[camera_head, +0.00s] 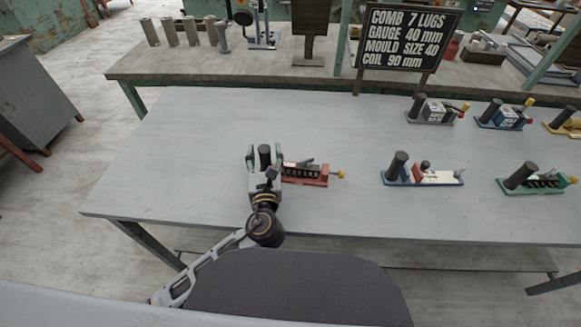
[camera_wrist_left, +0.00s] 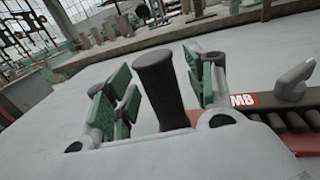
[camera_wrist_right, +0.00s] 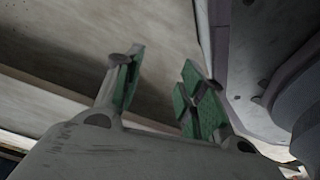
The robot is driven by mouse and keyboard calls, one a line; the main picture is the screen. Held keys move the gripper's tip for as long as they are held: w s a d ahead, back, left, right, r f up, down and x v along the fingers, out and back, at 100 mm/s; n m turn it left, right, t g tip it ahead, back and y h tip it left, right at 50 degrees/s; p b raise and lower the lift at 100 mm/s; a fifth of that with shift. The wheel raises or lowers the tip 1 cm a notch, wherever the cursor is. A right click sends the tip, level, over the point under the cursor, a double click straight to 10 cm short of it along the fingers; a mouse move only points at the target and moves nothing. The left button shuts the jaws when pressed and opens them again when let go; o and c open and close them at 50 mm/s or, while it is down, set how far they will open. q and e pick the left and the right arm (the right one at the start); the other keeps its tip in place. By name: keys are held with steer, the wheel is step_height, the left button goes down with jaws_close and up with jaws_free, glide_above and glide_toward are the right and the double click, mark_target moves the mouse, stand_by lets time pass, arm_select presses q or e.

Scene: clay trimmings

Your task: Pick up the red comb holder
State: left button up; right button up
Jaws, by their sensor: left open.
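The red comb holder (camera_head: 311,181) lies on the grey table, with a black upright handle at its left end and a yellow knob at its right end. Its dark slotted comb also shows in the left wrist view (camera_wrist_left: 293,121). My left gripper (camera_head: 264,155) is open, with its green-padded fingers on either side of the black handle (camera_wrist_left: 159,85). A gap shows between the pads and the handle in the left wrist view. My right gripper (camera_wrist_right: 158,92) is open and empty in the right wrist view, below a pale surface. It does not show in the head view.
A blue holder (camera_head: 426,178) with a white part and a green holder (camera_head: 533,181) stand to the right. Grey (camera_head: 435,112), blue (camera_head: 503,117) and yellow holders stand behind them. A black sign (camera_head: 409,38) rises at the table's back edge. The table's left part is clear.

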steer(key=shift+d, duration=0.15)
arm_select(q)
steer(key=c, duration=1.2)
jaws_close()
